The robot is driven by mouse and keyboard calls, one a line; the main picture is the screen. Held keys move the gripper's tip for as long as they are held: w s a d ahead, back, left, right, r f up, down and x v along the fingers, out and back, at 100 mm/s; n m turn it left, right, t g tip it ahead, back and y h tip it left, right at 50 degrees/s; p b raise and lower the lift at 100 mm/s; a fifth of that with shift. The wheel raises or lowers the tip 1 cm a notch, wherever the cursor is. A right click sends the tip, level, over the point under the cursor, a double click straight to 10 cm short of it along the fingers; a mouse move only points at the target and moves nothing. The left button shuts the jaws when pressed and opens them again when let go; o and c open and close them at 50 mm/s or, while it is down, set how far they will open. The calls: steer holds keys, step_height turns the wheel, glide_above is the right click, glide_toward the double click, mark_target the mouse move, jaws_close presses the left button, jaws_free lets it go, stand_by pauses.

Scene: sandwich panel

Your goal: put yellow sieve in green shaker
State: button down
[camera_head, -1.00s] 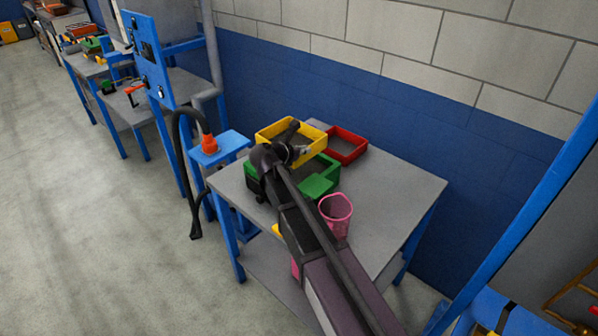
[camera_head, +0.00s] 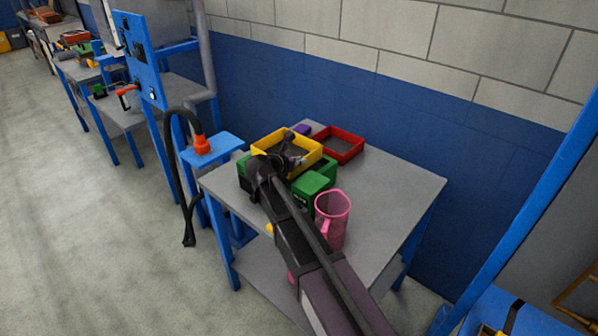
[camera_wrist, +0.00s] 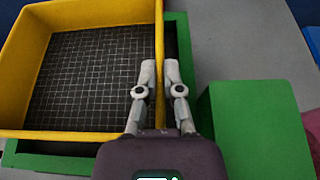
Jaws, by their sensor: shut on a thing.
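The yellow sieve (camera_head: 309,155) is a square frame with a dark mesh floor. It also shows at the left of the wrist view (camera_wrist: 88,8). My gripper (camera_wrist: 159,75) is shut on its right wall, one finger on each side; the head view shows it (camera_head: 296,160) at the sieve's near side. The green shaker (camera_head: 328,170) is under the sieve, and its rim shows around the sieve's right and lower edges in the wrist view (camera_wrist: 180,35). Its green block (camera_wrist: 252,130) is right of my gripper. I cannot tell whether the sieve rests fully inside the shaker.
A red sieve (camera_head: 350,136) lies behind on the grey table (camera_head: 400,190). A small purple thing (camera_head: 302,129) is near the wall. A pink pitcher (camera_head: 333,222) stands right of my arm. A blue stand with a black hose (camera_head: 180,150) is at the left. The table's right side is clear.

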mark_target(305, 168)
steer(key=shift+f+b, duration=1.9)
steer(key=shift+b, duration=0.05)
steer(key=shift+f, duration=0.15)
steer(key=c, duration=0.8)
jaws_free()
steer(key=shift+r, duration=0.25)
steer(key=p+v, duration=0.4)
steer(key=v, duration=0.8)
steer(key=shift+p, duration=0.35)
